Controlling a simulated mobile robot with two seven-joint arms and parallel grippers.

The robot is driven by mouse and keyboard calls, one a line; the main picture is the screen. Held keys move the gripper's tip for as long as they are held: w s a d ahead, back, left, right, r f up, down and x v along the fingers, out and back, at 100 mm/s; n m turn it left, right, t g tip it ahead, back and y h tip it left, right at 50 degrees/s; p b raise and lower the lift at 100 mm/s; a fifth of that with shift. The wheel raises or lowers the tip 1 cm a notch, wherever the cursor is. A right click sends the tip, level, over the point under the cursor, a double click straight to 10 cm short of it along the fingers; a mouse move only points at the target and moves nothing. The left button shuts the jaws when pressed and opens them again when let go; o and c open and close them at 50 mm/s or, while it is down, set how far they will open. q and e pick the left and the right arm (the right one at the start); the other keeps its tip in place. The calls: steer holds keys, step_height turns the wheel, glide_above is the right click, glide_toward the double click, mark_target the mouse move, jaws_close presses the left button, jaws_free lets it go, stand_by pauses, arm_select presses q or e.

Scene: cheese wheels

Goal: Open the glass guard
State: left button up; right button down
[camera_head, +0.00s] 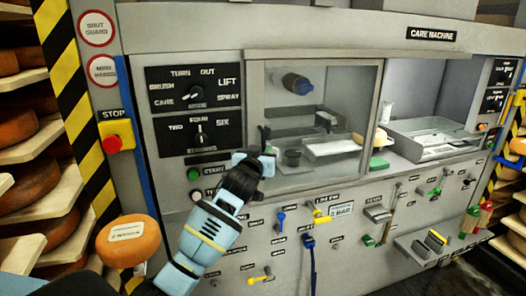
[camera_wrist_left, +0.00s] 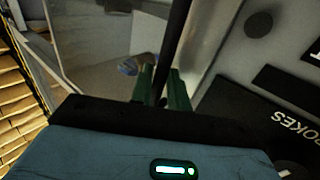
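The glass guard (camera_head: 345,95) is a clear framed pane over the left half of the care machine's chamber. A dark upright bar handle (camera_head: 265,133) is at its left side; it also shows as a black bar in the left wrist view (camera_wrist_left: 178,40). My left gripper (camera_head: 262,150) is at this handle. In the left wrist view its green fingers (camera_wrist_left: 163,82) lie close on either side of the bar and look shut on it. The exact contact is partly hidden. My right gripper is not in view.
The chamber's right half (camera_head: 425,90) has no pane in front and shows a metal tray (camera_head: 430,140). Knob panels (camera_head: 196,92) are left of the guard. Coloured levers (camera_head: 318,215) jut out below. A cheese wheel (camera_head: 128,241) is at lower left, near my left arm.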

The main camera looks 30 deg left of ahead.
arm_select(q)
steer(key=shift+w+a, duration=0.1)
steer(key=shift+w, duration=0.15)
steer(key=shift+c, duration=0.3)
jaws_close()
steer(key=shift+f, duration=0.1)
